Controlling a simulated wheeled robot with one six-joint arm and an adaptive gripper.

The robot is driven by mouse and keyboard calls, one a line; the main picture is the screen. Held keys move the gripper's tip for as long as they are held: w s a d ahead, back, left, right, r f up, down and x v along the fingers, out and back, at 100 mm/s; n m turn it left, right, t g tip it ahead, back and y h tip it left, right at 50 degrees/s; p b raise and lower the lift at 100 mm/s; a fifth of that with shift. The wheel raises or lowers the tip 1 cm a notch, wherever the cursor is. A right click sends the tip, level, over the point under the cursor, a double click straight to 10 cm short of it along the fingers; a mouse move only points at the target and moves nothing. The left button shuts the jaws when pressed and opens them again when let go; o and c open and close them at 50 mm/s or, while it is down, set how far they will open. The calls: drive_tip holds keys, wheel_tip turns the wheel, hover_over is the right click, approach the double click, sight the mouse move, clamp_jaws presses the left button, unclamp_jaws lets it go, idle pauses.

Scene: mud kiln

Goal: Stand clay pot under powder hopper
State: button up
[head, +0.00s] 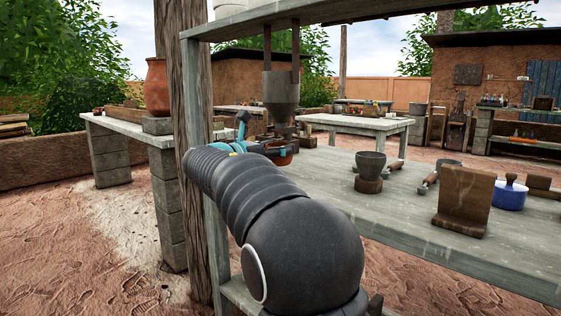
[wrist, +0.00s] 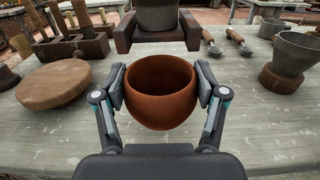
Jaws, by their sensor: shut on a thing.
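A round, reddish-brown clay pot (wrist: 160,105) is upright between the fingers of my gripper (wrist: 161,84) in the wrist view, its open mouth facing up. The gripper is shut on the pot's sides. In the head view my gripper (head: 268,147) is partly hidden by my arm, and a bit of the pot (head: 284,158) shows below it. The grey powder hopper (head: 281,90) hangs on two posts above the bench. In the wrist view the hopper (wrist: 157,15) is just beyond the pot, over a dark brown base (wrist: 158,34). I cannot tell whether the pot touches the bench.
A grey cup on a brown block (wrist: 283,68) stands to the right, with two handled tools (wrist: 240,41) nearby. A wooden post (head: 196,150) stands left of my arm. The bench front (wrist: 255,130) is clear.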

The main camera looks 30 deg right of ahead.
sight(280, 160)
drive_tip(key=shift+w+d, duration=0.1)
drive_tip(key=shift+d, duration=0.2)
drive_tip(key=shift+w+d, duration=0.15)
drive_tip(key=shift+d, duration=0.35)
drive_tip(key=shift+a+f+b, duration=0.15)
drive_tip(key=shift+f+b, duration=0.45)
drive_tip(key=shift+f, duration=1.1)
drive_tip(key=shift+f, duration=0.1)
drive_tip(key=o, duration=1.4)
drive_tip(key=shift+f, duration=0.1)
drive_tip(key=shift+o, duration=0.2)
